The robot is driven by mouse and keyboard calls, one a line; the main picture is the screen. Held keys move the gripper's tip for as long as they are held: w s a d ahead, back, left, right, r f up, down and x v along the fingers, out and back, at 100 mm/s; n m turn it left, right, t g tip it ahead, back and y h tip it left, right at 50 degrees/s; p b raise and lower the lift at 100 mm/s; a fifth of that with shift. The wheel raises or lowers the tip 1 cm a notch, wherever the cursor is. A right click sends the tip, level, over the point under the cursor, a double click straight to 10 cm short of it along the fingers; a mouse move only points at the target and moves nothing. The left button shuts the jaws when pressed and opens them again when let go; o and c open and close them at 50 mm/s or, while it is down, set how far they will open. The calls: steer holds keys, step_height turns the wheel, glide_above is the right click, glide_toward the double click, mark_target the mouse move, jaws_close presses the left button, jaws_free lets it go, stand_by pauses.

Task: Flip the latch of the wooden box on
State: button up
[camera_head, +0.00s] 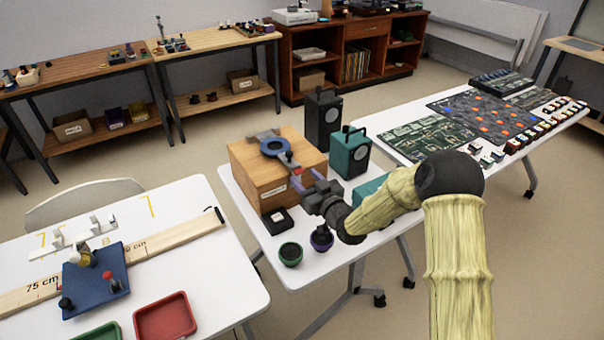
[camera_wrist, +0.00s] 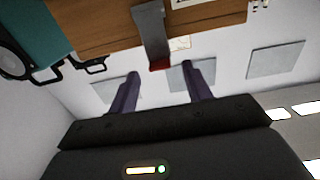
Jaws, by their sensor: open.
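The wooden box (camera_head: 250,177) stands on the middle white table. On its top is a latch with a blue ring (camera_head: 275,148) and a grey lever that ends in a red tip (camera_head: 295,170). My gripper (camera_head: 304,180) is at the box's front right upper edge, its two purple fingers apart and near the red tip. In the wrist view the box (camera_wrist: 100,25) fills the top, and the grey lever (camera_wrist: 150,32) points toward my open gripper (camera_wrist: 160,72). The red tip (camera_wrist: 159,64) appears between the fingertips; I cannot tell whether it touches them.
A black speaker (camera_head: 322,118) and a teal speaker (camera_head: 349,153) stand close to the box's right. A small black box (camera_head: 278,221), a green bowl (camera_head: 290,254) and a purple round thing (camera_head: 321,238) are in front. A table with circuit boards (camera_head: 428,137) is at right.

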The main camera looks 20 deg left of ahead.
mark_target(297, 177)
steer(key=shift+x, duration=1.35)
